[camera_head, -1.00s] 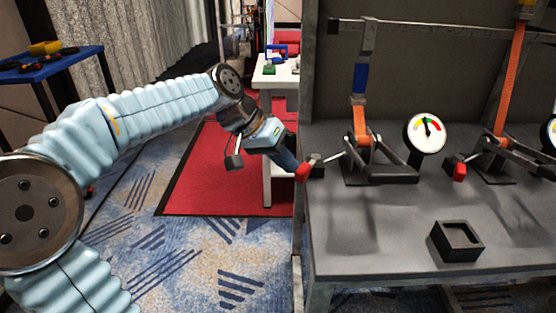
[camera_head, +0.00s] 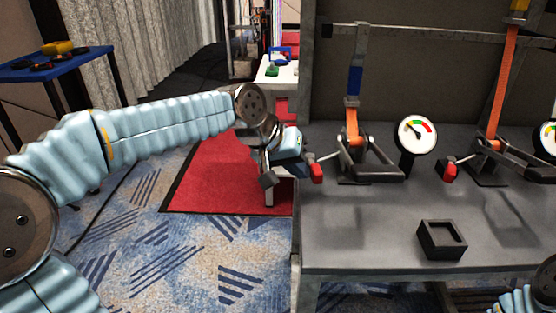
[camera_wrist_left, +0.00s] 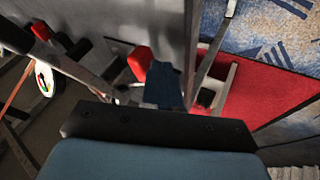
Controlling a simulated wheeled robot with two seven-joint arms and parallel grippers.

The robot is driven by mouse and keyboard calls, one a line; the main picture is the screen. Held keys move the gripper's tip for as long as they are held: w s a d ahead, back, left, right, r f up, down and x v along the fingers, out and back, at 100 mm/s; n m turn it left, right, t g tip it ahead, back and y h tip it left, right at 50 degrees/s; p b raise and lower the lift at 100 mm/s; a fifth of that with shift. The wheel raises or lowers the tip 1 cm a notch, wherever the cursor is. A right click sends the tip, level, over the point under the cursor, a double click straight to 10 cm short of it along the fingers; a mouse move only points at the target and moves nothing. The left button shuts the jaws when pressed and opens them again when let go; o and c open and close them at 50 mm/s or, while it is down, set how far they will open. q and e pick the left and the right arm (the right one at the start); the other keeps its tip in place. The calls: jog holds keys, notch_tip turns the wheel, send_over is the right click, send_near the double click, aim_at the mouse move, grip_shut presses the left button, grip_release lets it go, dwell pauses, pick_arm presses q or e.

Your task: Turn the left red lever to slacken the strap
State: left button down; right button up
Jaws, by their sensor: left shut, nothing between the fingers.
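The left red lever (camera_head: 316,172) has a red handle on a thin metal rod at the left of its black ratchet frame (camera_head: 372,172). An orange strap (camera_head: 352,125) with a blue section rises from that frame. A round dial (camera_head: 417,133) beside it has its needle tilted to the upper left. My left gripper (camera_head: 304,157) is shut and empty, just left of the red handle. In the left wrist view the blue finger (camera_wrist_left: 163,85) is close beside the red handle (camera_wrist_left: 138,60); I cannot tell whether they touch. My right gripper is out of view.
A second red lever (camera_head: 450,172) with its own orange strap (camera_head: 503,85) stands to the right. A black open box (camera_head: 441,240) sits near the front of the grey table (camera_head: 360,230). A blue table (camera_head: 50,64) stands far left.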

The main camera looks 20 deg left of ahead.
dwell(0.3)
pick_arm(q)
jog(key=shift+w+a, duration=0.45)
jog(key=shift+a, duration=0.15)
